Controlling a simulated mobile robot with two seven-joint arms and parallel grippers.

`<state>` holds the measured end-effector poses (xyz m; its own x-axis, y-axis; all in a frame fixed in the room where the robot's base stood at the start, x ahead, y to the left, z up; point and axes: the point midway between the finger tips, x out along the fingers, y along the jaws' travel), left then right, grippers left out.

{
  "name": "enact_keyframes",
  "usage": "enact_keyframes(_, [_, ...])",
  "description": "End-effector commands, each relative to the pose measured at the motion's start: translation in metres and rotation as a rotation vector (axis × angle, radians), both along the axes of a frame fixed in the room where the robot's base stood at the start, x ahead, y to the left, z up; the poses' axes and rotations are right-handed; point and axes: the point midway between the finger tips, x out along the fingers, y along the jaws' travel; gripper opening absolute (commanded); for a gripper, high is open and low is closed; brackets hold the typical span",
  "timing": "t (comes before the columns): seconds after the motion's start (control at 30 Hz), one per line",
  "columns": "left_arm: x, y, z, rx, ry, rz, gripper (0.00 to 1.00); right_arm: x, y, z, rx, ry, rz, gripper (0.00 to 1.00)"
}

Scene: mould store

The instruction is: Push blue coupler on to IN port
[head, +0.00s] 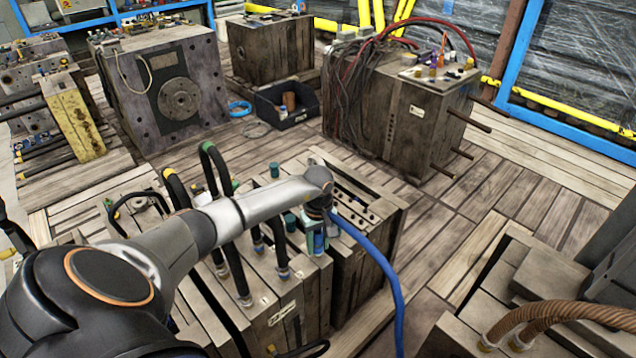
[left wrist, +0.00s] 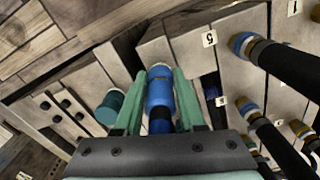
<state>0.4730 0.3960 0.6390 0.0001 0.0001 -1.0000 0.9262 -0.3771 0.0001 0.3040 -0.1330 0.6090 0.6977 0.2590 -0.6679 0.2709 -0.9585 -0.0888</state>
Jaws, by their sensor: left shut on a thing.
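My left gripper (head: 318,240) is over the middle mould block in the head view. Its green fingers show in the left wrist view (left wrist: 157,105), shut on the blue coupler (left wrist: 159,92). The coupler (head: 318,243) points down at the top of the mould, and a blue hose (head: 385,265) loops from it to the right and down. The coupler's tip is close to the mould's edge; I cannot tell whether it touches a port. No IN marking is readable, and the port is hidden. My right gripper is out of view.
Several black hoses with blue-collared fittings (left wrist: 245,104) stand beside the coupler on the mould (left wrist: 185,45). A teal cylinder (left wrist: 110,106) is close to the left finger. Other moulds (head: 165,85) stand behind, with a black bin (head: 287,104) between. Planked floor (head: 480,215) at right is clear.

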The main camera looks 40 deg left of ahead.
Motion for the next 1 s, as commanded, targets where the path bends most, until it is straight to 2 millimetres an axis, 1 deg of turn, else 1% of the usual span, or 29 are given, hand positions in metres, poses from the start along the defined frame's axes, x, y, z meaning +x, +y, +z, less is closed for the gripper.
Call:
enact_keyframes(0.73, [0.0002,0.0004,-0.0045,0.001,0.0,0.0,0.0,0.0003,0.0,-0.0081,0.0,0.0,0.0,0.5])
enact_keyframes(1.0, [-0.0004,0.0001,-0.0048,0.0,0.001,0.0,0.0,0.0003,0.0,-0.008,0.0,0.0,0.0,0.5])
